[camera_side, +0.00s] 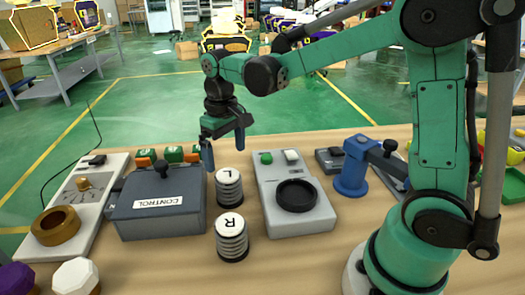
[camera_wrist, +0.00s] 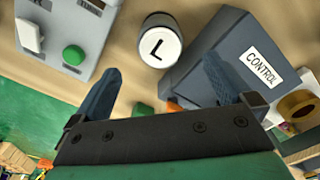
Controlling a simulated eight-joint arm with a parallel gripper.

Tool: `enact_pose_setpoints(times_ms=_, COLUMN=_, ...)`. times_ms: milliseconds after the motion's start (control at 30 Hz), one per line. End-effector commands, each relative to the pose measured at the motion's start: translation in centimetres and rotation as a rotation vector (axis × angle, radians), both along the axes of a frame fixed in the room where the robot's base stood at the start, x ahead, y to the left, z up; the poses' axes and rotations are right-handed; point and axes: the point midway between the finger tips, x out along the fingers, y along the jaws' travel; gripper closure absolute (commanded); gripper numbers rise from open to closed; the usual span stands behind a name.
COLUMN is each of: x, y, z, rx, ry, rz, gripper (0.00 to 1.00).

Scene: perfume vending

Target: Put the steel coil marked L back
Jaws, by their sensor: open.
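The steel coil marked L (camera_side: 229,187) stands upright on the table, between the control box and the grey device with a black ring. Its white top with the L also shows in the wrist view (camera_wrist: 160,46). The coil marked R (camera_side: 232,238) stands just in front of it in the side view. My gripper (camera_side: 224,145) is above and a little behind the L coil, fingers apart and pointing down. In the wrist view its two fingers (camera_wrist: 158,88) are open with nothing between them, and the L coil lies beyond them.
The control box (camera_side: 150,222) has a black knob on top. The grey device (camera_side: 290,224) carries a green button, a white switch and an empty-looking black ring (camera_side: 296,195). A blue stand (camera_side: 352,178) is at right. A dial panel with a brass ring (camera_side: 56,226) is at left.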

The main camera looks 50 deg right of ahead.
Motion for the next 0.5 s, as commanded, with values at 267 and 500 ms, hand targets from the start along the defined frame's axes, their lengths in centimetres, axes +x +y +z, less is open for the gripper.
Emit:
enact_pose_setpoints(times_ms=267, x=0.0, y=0.0, z=3.7, rx=0.0, ry=0.0, rz=0.0, gripper=0.0)
enact_pose_setpoints(times_ms=500, x=-1.5, y=0.2, z=5.0, rx=-0.002, ry=-0.085, rz=0.0, gripper=0.0)
